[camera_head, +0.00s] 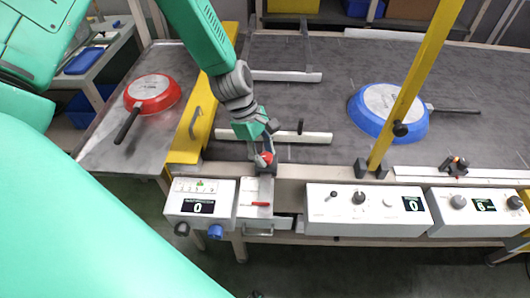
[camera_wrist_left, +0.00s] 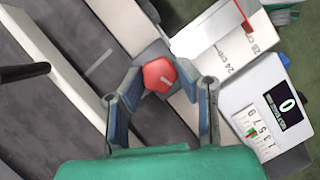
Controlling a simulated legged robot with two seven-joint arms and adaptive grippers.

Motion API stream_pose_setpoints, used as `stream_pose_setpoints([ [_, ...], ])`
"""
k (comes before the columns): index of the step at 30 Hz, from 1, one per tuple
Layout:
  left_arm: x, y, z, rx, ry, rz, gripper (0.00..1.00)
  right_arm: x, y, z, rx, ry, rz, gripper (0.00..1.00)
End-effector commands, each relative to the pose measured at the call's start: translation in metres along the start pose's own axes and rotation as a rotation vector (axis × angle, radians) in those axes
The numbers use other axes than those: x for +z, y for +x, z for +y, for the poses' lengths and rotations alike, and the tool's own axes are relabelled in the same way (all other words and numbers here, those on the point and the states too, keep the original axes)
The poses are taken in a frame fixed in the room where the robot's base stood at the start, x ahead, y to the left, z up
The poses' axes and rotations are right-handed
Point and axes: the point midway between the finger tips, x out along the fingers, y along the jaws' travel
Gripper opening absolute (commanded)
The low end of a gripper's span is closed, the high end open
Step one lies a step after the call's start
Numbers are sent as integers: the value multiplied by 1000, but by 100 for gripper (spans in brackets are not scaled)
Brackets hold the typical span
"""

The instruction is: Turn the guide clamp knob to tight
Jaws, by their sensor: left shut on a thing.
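The red clamp knob (camera_head: 267,158) sits at the conveyor's front edge, above a small panel with a red mark. My left gripper (camera_head: 263,157) reaches down onto it from above and is shut on it. In the left wrist view the red knob (camera_wrist_left: 159,75) lies between the two fingers of my left gripper (camera_wrist_left: 166,84). The fingers partly hide the knob in the head view. The light guide rail (camera_head: 300,137) lies on the belt just behind the gripper. My right gripper is not in view.
A red pan (camera_head: 160,88) is on the left table and a blue pan (camera_head: 370,122) on the belt. A yellow post (camera_head: 412,85) stands right of my gripper. Control boxes with displays (camera_head: 200,208) (camera_head: 365,222) line the front edge. The belt's middle is clear.

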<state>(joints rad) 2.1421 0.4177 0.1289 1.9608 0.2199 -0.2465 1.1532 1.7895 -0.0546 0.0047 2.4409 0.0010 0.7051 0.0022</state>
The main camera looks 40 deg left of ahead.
Motion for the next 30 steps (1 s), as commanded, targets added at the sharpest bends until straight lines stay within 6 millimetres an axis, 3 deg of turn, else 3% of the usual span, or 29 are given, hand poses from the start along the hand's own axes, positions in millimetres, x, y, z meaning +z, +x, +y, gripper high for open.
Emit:
stream_pose_setpoints([
  [11, 1, -2, 4, -71, 182, 3, 0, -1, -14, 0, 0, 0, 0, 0],
  [30, 2, -1, 7, -301, 741, 5, 0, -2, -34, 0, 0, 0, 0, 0],
])
